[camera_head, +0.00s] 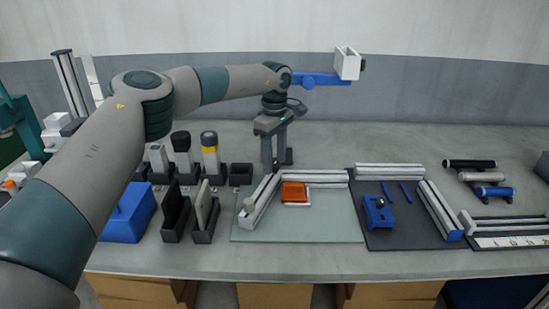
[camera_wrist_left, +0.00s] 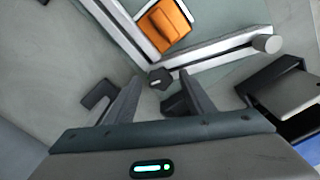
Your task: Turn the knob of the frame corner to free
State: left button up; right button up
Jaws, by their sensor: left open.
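The frame corner is where two silver profiles meet in an L around an orange block (camera_head: 294,192) on a pale green mat (camera_head: 330,227). In the left wrist view, a small dark knob (camera_wrist_left: 160,77) sits at that corner, beside the orange block (camera_wrist_left: 165,25). My left gripper (camera_head: 277,160) points down over the corner and hides the knob in the head view. In the left wrist view, my left gripper (camera_wrist_left: 158,90) is open, its fingers on either side of the knob's place; contact cannot be told. The knob's turn position is unclear. My right gripper is not in view.
A dark mat (camera_head: 400,237) with a blue fixture (camera_head: 378,212) lies right.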

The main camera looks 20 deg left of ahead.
pick_arm(q)
jog(key=c, duration=1)
jog(key=shift+c, duration=0.3)
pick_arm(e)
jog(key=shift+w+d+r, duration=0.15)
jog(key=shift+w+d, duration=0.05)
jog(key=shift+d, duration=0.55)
